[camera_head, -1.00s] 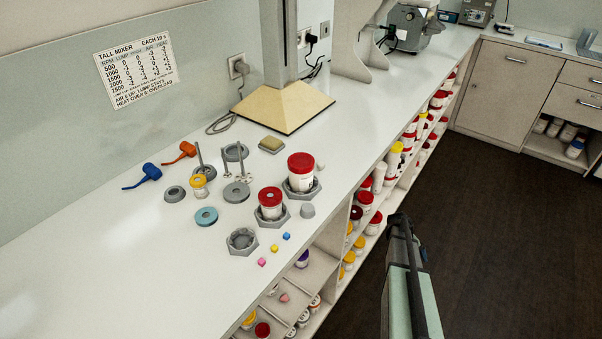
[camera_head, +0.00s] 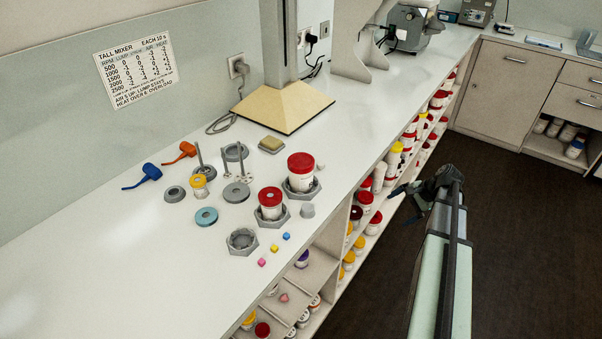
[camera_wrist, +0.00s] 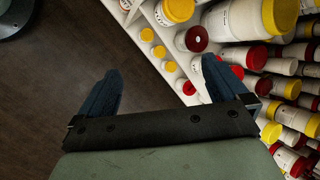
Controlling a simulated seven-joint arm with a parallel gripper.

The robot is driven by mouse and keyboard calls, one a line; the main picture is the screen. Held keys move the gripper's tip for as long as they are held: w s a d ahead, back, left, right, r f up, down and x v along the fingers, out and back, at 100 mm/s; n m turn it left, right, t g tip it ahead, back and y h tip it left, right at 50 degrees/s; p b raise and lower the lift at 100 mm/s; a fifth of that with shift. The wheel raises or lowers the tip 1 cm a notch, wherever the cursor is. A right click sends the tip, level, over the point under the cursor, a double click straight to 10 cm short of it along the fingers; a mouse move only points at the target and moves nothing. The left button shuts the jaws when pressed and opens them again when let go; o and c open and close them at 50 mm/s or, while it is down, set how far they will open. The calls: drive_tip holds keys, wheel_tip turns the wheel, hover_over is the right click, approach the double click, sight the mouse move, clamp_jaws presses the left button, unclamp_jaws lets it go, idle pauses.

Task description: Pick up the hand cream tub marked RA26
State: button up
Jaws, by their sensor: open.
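I cannot tell which tub is marked RA26; the tub labels are too small or turned away to read. Many white tubs with red, yellow or dark red lids stand on the shelves (camera_head: 345,231) under the counter. In the wrist view, yellow-lidded tubs (camera_wrist: 180,10), a dark red-lidded tub (camera_wrist: 196,39) and red-lidded tubs (camera_wrist: 280,16) lie ahead of and right of my gripper (camera_wrist: 160,70). My gripper is open and empty, its two dark blue fingers spread apart. In the head view, my gripper (camera_head: 404,196) is beside the shelf front, above the dark floor.
On the counter (camera_head: 120,265), two red-lidded tubs (camera_head: 300,167) (camera_head: 271,199) stand in grey hexagonal holders, near an empty holder (camera_head: 242,241) and small coloured cubes (camera_head: 275,248). The shelf boards and counter edge bound the tubs. The floor (camera_head: 510,240) is clear.

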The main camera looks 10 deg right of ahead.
drive_tip(key=a+r+m+t+y, duration=0.1)
drive_tip(key=a+r+m+y, duration=0.1)
drive_tip(key=r, duration=0.3)
drive_tip(key=a+r+m+t+y, duration=0.1)
drive_tip(key=a+r+m+y, duration=0.1)
drive_tip(key=a+r, duration=0.3)
drive_tip(key=a+r+m+t+y, duration=0.1)
drive_tip(key=a+r+t+y, duration=0.1)
drive_tip(key=a+r, duration=0.2)
drive_tip(key=shift+s+r+m, duration=0.2)
drive_tip(key=shift+r, duration=0.45)
drive_tip(key=shift+s+r+m, duration=0.2)
drive_tip(key=shift+r, duration=0.45)
drive_tip(key=m+y, duration=0.3)
drive_tip(key=y, duration=0.2)
approach(295, 164)
drive_tip(key=d, duration=0.1)
drive_tip(key=d+f, duration=0.1)
drive_tip(key=w+d, duration=0.1)
drive_tip(key=d, duration=0.1)
drive_tip(key=shift+w+d+f, duration=0.1)
drive_tip(key=shift+w+f, duration=0.05)
drive_tip(key=shift+f, duration=0.05)
drive_tip(key=shift+w+a+g, duration=0.15)
drive_tip(key=shift+a+g, duration=0.15)
drive_tip(key=shift+a, duration=0.35)
drive_tip(key=x, duration=0.7)
drive_tip(key=shift+w+a+r, duration=0.1)
drive_tip(key=shift+a, duration=0.15)
drive_tip(key=shift+x, duration=2.6)
